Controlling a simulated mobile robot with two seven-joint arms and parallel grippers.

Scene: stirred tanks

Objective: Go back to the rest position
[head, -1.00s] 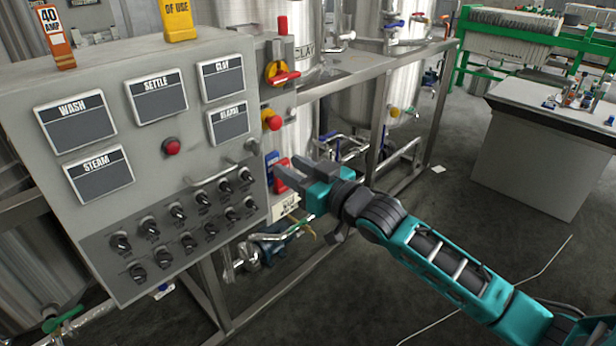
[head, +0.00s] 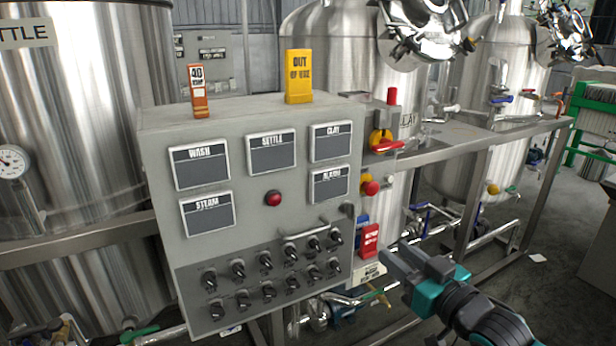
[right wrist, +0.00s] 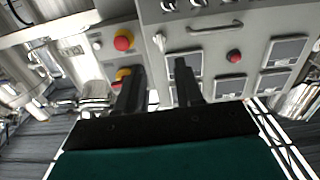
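My right gripper (head: 394,252) shows at the lower right of the head view, just right of the grey control panel (head: 255,225). Its arm comes in from the bottom edge. In the right wrist view its two dark fingers (right wrist: 158,76) stand apart with nothing held between them. The panel shows behind the fingers there. A red tag (head: 370,240) and a white label plate (head: 369,273) are at the panel's right side, left of the fingertips and apart from them in the picture. My left gripper is in neither view.
Steel tanks (head: 315,60) stand behind the panel. A steel frame (head: 480,150) with pipes runs to the right. An orange tag (head: 197,92) and a yellow tag (head: 298,76) stand on the panel's top. A red-handled switch (head: 384,142) is at its right side. Bare floor shows at far right.

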